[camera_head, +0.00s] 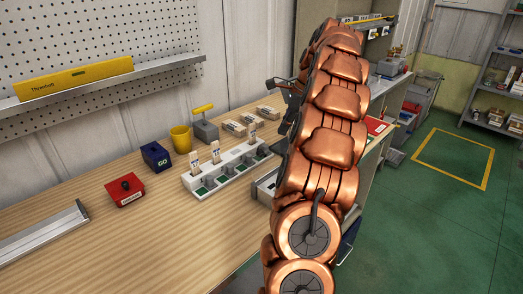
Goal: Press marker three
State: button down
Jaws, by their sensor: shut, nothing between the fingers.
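A white rack (188,182) with a row of compartments and green pads stands on the wooden bench. Three small white cards with dark print stand upright along its back: a left card (195,168), a middle card (215,153) and a right card (252,133). The print is too small to read, so I cannot tell which is marker three. My gripper (272,83) shows partly past the left side of my copper arm, above the bench and beyond the rack. It is shut and empty. My arm hides the area right of the rack.
A red button box (126,190), a blue box (156,156), a yellow cup (181,139) and a grey block with a yellow handle (205,129) stand left of and behind the rack. Wooden blocks (234,128) lie behind it. The bench front (175,240) is clear.

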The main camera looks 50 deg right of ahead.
aim_at(249, 159)
jog(key=shift+f, duration=0.1)
jog(key=p+x, duration=0.1)
jog(key=x, duration=0.8)
jog(key=shift+a+f+p, duration=0.1)
jog(key=shift+p, duration=0.25)
jog(key=shift+w+a+f+p, duration=0.15)
jog(key=shift+w+a+p, duration=0.3)
jog(key=shift+w+a, duration=0.6)
jog(key=shift+w+a+f, duration=0.1)
jog(key=shift+w+a, duration=0.25)
jog(key=shift+w, duration=0.15)
jog(key=shift+a, duration=0.15)
